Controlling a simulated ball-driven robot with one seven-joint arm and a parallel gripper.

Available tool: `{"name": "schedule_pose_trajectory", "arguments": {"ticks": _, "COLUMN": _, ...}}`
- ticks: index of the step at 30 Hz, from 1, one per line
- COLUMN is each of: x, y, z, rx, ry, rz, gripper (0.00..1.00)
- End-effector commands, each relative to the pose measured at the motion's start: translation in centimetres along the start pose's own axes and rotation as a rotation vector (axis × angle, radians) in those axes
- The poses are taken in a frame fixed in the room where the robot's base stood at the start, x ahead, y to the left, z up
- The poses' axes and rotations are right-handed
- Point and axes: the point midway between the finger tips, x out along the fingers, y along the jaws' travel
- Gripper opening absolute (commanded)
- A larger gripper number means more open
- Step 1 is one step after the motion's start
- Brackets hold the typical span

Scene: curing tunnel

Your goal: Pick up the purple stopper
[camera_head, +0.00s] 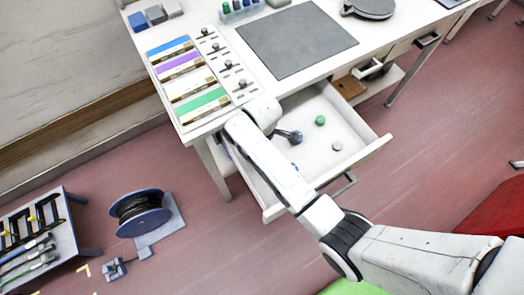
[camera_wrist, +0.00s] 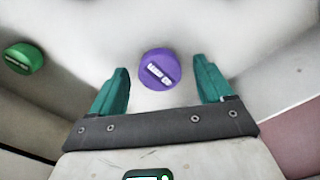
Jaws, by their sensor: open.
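The purple stopper (camera_wrist: 158,60) is a round disc with a white-marked label on its top. It lies on the pale drawer floor in the wrist view. My gripper (camera_wrist: 161,74) is open, its two teal fingers on the left and right of the stopper with a gap on each side. I cannot tell how far the fingertips are above the floor. In the head view my arm reaches over the open white drawer (camera_head: 352,150), and I cannot make out the purple stopper there.
A green stopper (camera_wrist: 22,58) lies left of the gripper; it also shows in the drawer in the head view (camera_head: 320,120). A pale grey stopper (camera_head: 337,146) lies near it. Drawer walls and the white table (camera_head: 225,45) above bound the space.

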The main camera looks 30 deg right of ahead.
Motion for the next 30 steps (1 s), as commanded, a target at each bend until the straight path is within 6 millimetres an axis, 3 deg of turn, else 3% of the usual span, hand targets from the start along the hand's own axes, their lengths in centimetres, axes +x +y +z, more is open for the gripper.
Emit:
{"name": "schedule_pose_trajectory", "arguments": {"ticks": 9, "x": 0.47, "y": 0.00, "z": 0.01, "rx": 0.000, "ry": 0.000, "rz": 0.000, "gripper": 0.78}}
{"name": "schedule_pose_trajectory", "arguments": {"ticks": 27, "x": 0.44, "y": 0.00, "z": 0.01, "rx": 0.000, "ry": 0.000, "rz": 0.000, "gripper": 0.20}}
{"name": "schedule_pose_trajectory", "arguments": {"ticks": 30, "x": 0.43, "y": 0.01, "z": 0.01, "rx": 0.000, "ry": 0.000, "rz": 0.000, "gripper": 0.19}}
